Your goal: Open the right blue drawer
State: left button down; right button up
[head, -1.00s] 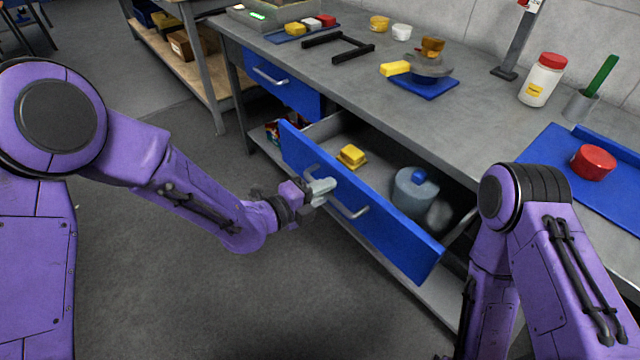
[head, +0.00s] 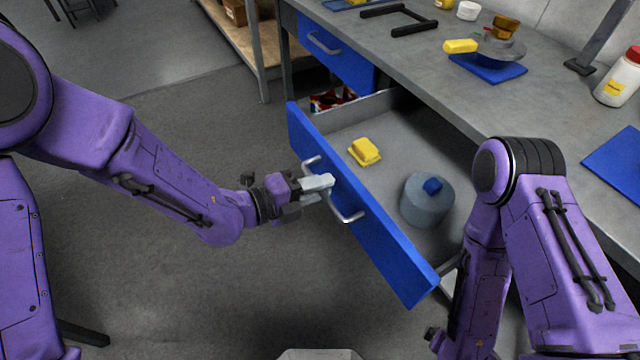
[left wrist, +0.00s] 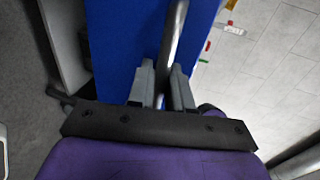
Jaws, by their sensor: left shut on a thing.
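The right blue drawer (head: 385,255) stands well out from under the workbench, its inside in plain view. Its silver bar handle (head: 349,216) is on the blue front. My left gripper (head: 318,187) is at the handle, shut on the bar. In the left wrist view the two fingers (left wrist: 161,92) sit on either side of the handle bar (left wrist: 175,35), before the blue front (left wrist: 125,45). Inside the drawer are a yellow block (head: 365,151) and a grey-blue round container with a blue knob (head: 427,200). My right gripper does not show; my right arm hides the drawer's right rear.
Another blue drawer (head: 325,52), with its own handle, is shut at the left. The floor left of the drawer is clear.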

pick_arm(q)
jog(key=c, duration=1.2)
grip_release()
jog(key=v, duration=1)
jog(key=shift+s+a, duration=0.15)
jog(key=shift+a, duration=0.1)
